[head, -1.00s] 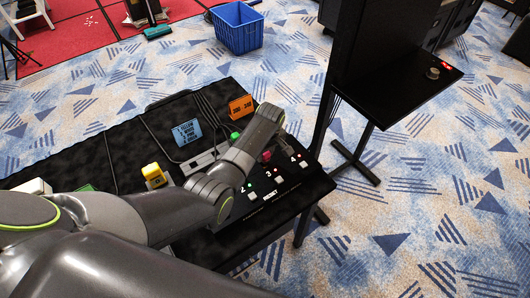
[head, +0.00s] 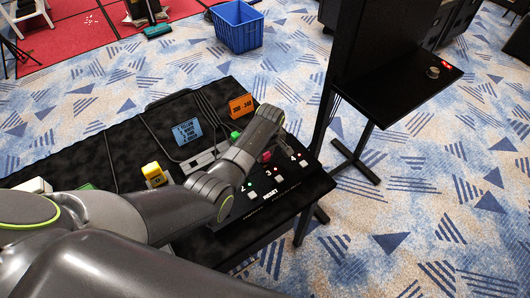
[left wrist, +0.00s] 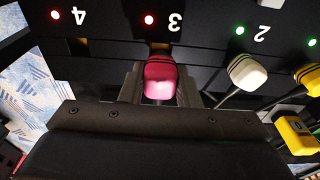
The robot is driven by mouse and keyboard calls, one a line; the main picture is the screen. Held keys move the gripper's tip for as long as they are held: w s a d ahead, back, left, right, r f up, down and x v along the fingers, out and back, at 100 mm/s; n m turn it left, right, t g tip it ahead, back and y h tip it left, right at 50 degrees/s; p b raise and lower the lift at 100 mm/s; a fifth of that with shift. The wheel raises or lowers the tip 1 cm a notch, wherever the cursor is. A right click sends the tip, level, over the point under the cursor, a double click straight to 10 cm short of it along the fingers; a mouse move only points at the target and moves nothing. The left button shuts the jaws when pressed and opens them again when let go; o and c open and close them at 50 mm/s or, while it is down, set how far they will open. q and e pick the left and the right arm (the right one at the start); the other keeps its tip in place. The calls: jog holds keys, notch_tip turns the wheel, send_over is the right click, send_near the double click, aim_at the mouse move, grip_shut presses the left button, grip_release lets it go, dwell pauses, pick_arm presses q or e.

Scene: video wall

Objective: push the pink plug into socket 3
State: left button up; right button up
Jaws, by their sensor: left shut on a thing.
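The pink plug (left wrist: 160,82) is between the two fingers of my left gripper (left wrist: 160,72), which is shut on it. In the left wrist view its dark-banded end points at socket 3 (left wrist: 159,48), right under the "3" label and a red light. I cannot tell whether the tip has entered. In the head view a bit of the pink plug (head: 265,156) shows beside my left arm, which hides most of the left gripper. My right gripper is not in view.
A white plug (left wrist: 247,73) sits by label 2 and a yellow plug (left wrist: 311,79) beside it, both near green lights. Socket 4 (left wrist: 78,46) has a red light and looks empty. A blue card (head: 187,131) and orange card (head: 241,106) stand behind on the black table.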

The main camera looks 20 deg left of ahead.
pick_arm(q)
jog(key=shift+f+b, duration=0.7)
jog(key=shift+f, duration=0.4)
jog(key=o, duration=1.6)
jog(key=shift+r, duration=0.1)
notch_tip(320, 180, up, 7)
jog(key=p, duration=0.7)
jog(key=shift+p, duration=0.35)
